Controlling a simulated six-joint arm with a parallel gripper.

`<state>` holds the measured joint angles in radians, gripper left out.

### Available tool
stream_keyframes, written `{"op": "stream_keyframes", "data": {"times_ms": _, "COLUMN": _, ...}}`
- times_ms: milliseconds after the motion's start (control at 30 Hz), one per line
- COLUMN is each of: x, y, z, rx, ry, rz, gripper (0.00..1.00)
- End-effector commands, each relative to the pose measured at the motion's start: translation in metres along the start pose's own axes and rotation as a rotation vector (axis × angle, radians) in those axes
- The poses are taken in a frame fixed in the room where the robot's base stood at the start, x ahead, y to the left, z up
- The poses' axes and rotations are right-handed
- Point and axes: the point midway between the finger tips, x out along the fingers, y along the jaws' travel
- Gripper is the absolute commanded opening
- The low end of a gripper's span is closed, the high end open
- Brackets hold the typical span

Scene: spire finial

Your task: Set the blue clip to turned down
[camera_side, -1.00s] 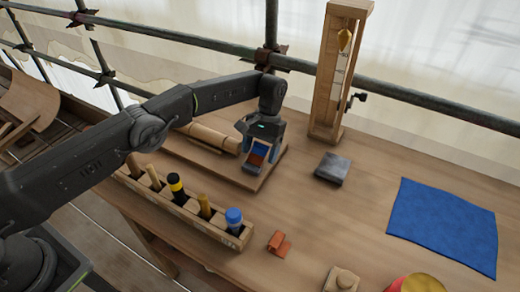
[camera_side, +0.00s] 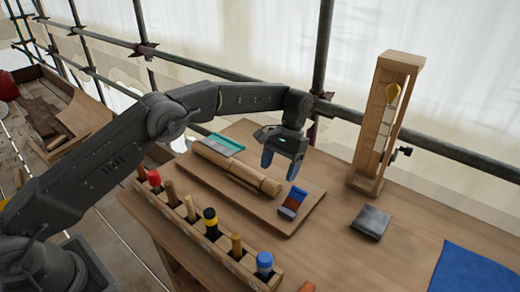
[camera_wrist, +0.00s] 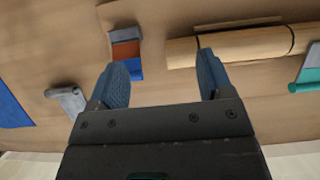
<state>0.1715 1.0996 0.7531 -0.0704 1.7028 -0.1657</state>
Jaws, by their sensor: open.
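The blue clip (camera_side: 293,202) lies on the wooden board (camera_side: 262,212), by the near right end of a rolled tan sheet (camera_side: 236,168). My gripper (camera_side: 280,170) is open and empty, above the board and apart from the clip.
A teal piece (camera_side: 220,145) lies at the roll's far end. A rack (camera_side: 215,246) of several tools stands in front. A grey block (camera_side: 371,222), a blue cloth (camera_side: 478,270) and a tall wooden frame (camera_side: 385,125) are to the right. Scaffold pipes run behind.

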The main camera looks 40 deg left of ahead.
Motion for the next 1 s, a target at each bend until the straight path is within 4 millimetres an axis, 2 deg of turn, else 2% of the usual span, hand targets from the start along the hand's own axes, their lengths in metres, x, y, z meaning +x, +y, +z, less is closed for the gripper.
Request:
{"op": "stream_keyframes", "data": {"times_ms": 100, "x": -0.013, "y": -0.024, "z": 0.009, "rx": -0.004, "ry": 0.003, "rz": 0.002, "gripper": 0.73}}
{"op": "stream_keyframes", "data": {"times_ms": 300, "x": -0.024, "y": -0.049, "z": 0.019, "rx": -0.001, "ry": 0.003, "rz": 0.001, "gripper": 0.73}}
{"op": "stream_keyframes", "data": {"times_ms": 467, "x": -0.028, "y": -0.057, "z": 0.023, "rx": -0.001, "ry": 0.001, "rz": 0.001, "gripper": 0.73}}
{"op": "stream_keyframes", "data": {"times_ms": 767, "x": -0.028, "y": -0.058, "z": 0.023, "rx": 0.000, "ry": 0.001, "rz": 0.000, "gripper": 0.73}}
{"op": "stream_keyframes", "data": {"times_ms": 867, "x": -0.031, "y": -0.046, "z": 0.023, "rx": 0.003, "ry": 0.038, "rz": -0.008, "gripper": 0.73}}
{"op": "stream_keyframes", "data": {"times_ms": 1000, "x": -0.043, "y": 0.003, "z": 0.023, "rx": 0.003, "ry": 0.214, "rz": -0.025, "gripper": 0.73}}
